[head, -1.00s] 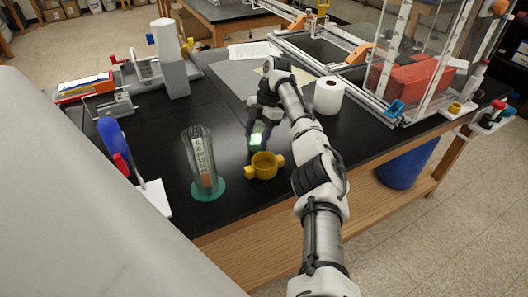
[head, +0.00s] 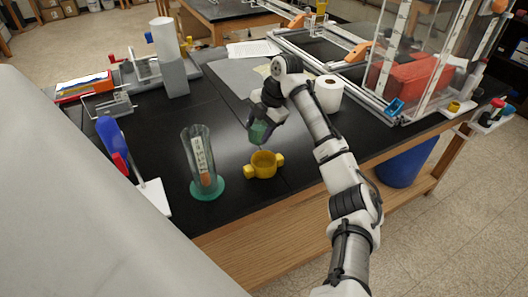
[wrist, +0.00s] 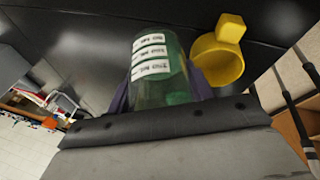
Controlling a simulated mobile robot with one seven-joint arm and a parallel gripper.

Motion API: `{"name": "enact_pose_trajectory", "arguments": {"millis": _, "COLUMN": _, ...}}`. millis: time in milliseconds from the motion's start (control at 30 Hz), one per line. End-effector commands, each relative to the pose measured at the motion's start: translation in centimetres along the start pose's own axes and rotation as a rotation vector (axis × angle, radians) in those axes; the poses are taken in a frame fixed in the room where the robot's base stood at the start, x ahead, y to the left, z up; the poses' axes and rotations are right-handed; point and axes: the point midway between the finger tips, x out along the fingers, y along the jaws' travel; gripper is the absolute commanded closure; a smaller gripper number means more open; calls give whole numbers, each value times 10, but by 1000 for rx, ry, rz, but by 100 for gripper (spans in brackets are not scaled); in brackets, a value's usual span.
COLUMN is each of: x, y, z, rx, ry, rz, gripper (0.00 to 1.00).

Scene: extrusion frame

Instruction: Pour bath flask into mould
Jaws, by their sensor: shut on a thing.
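The bath flask (head: 260,132) is a small green translucent vessel, held tilted just above the mould in the head view. In the wrist view the flask (wrist: 160,72) shows white labels with dark print and lies between the fingers. My gripper (head: 264,118) is shut on it. The mould (head: 263,166) is a yellow cup with two side lugs, standing on the black bench top. In the wrist view the mould (wrist: 217,60) is right of the flask, apart from it. I cannot tell whether anything flows from the flask.
A tall clear cylinder (head: 201,155) on a green base stands left of the mould. A white paper roll (head: 328,95) stands behind right. A clear-walled rig with a red block (head: 409,82) is at the right. The bench's front edge is close to the mould.

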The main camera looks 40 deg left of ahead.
Motion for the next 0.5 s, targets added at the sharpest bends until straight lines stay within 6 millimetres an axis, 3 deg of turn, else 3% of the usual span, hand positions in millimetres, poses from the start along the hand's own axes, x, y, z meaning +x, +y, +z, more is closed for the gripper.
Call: {"name": "enact_pose_trajectory", "arguments": {"millis": 500, "x": -9, "y": -23, "z": -18, "rx": -119, "ry": -181, "rz": 288, "gripper": 72}}
